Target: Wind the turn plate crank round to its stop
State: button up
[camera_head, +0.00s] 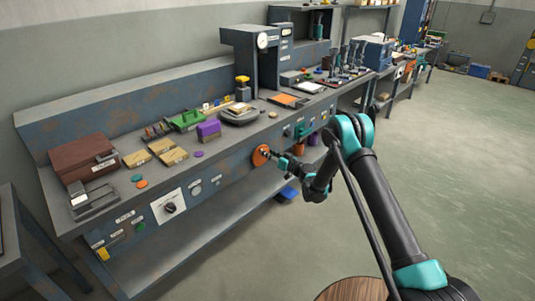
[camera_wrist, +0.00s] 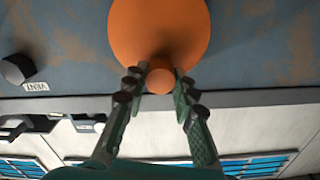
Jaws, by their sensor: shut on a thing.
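The turn plate crank is an orange disc (camera_head: 260,156) with a knob on the front panel of the workbench. In the wrist view the disc (camera_wrist: 158,35) fills the top middle, and its round orange knob (camera_wrist: 160,80) stands out near the disc's lower edge. My gripper (camera_head: 271,155) reaches the disc from the right in the head view. In the wrist view my gripper's two fingers (camera_wrist: 159,84) are closed on the knob, one on each side. The stop cannot be made out.
A dark knob (camera_wrist: 17,69) labelled VENT sits to the left on the panel in the wrist view. A white dial plate (camera_head: 170,205) is on the panel further left. The bench top carries a purple block (camera_head: 208,130) and other items. The floor (camera_head: 460,150) to the right is clear.

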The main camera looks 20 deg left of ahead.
grip_shut()
jog(key=w+d+f+m, duration=0.1)
jog(key=w+f+m, duration=0.3)
jog(key=m, duration=1.4)
jog(key=shift+d+f, duration=0.15)
jog(key=shift+d, duration=0.25)
dwell(0.3)
jog(key=o, duration=0.8)
grip_release()
jog(key=shift+c, duration=0.2)
